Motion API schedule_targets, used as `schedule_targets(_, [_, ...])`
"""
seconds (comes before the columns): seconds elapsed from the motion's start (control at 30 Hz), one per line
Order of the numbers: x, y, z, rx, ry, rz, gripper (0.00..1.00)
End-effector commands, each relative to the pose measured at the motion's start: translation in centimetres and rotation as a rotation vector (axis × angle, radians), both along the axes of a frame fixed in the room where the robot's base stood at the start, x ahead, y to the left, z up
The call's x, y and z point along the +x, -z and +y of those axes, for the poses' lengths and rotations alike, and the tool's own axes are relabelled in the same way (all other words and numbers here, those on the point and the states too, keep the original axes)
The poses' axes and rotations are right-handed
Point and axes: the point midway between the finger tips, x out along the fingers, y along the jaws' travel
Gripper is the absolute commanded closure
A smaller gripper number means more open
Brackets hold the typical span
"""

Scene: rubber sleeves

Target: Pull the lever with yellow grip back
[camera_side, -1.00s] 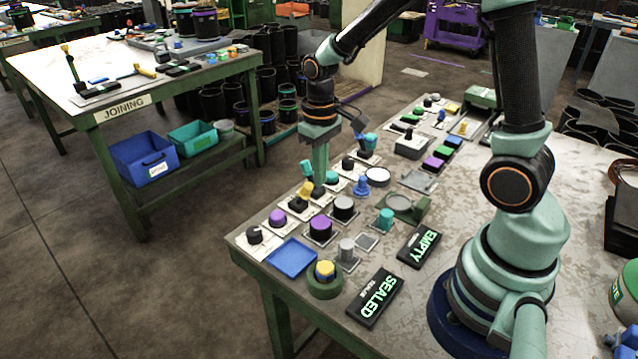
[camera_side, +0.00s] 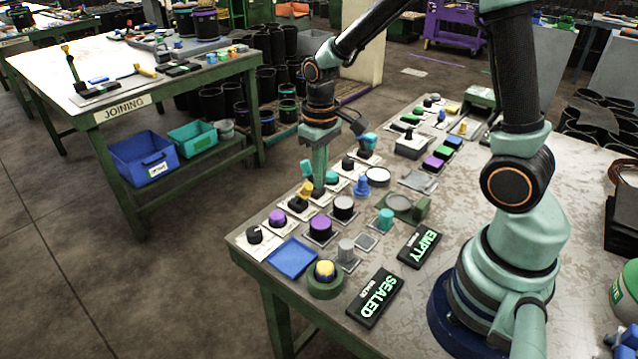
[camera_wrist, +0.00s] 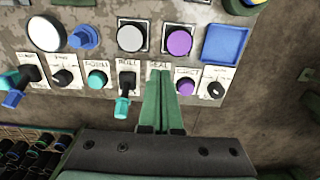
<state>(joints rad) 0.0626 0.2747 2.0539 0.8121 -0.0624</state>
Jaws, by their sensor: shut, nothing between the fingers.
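The lever with the yellow grip (camera_side: 305,188) stands on a pale plate in the row along the table's left edge, in the side view. My gripper (camera_side: 319,190) is shut and empty, pointing down immediately right of the yellow grip. Whether they touch I cannot tell. In the wrist view my gripper's fingers (camera_wrist: 160,80) lie together over the plate marked SEAL, and the yellow grip is hidden there.
A lever with a teal grip (camera_wrist: 122,106) stands beside my fingers on the ROLL plate. Close by are a purple button (camera_side: 320,228), a black knob (camera_side: 254,235) and a blue tray (camera_side: 292,257). The SEALED sign (camera_side: 375,297) lies toward the front.

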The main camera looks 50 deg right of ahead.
Motion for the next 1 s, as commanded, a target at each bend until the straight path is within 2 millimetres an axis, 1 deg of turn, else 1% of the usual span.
schedule_targets(0.8, [-0.1,3.8,0.0,0.0,0.0,0.003,1.0])
schedule_targets(1.0, [0.0,4.2,0.0,0.0,0.0,0.001,1.0])
